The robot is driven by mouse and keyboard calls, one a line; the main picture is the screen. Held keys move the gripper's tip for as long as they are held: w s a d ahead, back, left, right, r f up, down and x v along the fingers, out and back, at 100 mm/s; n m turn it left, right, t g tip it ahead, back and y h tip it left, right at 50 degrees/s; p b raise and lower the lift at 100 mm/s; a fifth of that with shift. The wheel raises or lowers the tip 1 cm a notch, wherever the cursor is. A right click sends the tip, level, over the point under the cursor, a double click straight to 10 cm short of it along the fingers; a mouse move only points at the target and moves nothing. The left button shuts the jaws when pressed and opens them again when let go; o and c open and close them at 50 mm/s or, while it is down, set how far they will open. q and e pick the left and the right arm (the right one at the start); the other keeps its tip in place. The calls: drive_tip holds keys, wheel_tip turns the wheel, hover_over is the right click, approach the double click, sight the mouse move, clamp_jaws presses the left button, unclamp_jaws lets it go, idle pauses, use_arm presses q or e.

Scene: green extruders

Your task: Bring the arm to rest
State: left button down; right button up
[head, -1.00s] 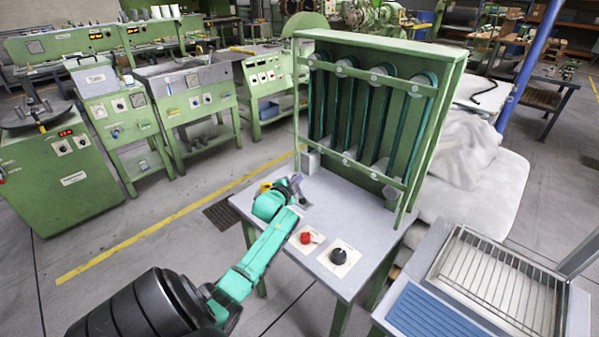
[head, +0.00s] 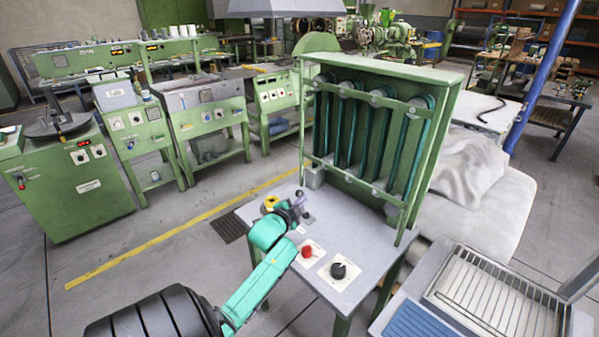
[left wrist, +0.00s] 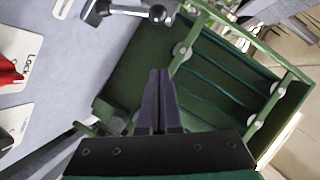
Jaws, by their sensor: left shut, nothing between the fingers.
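My left arm, teal, reaches over the grey table top (head: 345,215) in the head view. My left gripper (head: 294,208) is dark and small there, close to a small lever with a ball end (head: 299,194). In the left wrist view the left gripper (left wrist: 160,75) has its two dark fingers together with nothing between them. It points toward the green rack (left wrist: 210,75); a metal lever with a black handle (left wrist: 130,12) is beyond the fingertips. I cannot tell how near they are. My right gripper is not in view.
On the table are a red knob (head: 307,251), a black knob (head: 338,270) and a yellow ring-like part (head: 270,203). The green rack (head: 380,145) stands at the table's back. A wire-grid tray (head: 500,295) is at the lower right. Floor left of the table is open.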

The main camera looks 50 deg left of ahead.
use_arm(q)
drive_tip(key=v, duration=0.2)
drive_tip(key=shift+s, duration=0.4)
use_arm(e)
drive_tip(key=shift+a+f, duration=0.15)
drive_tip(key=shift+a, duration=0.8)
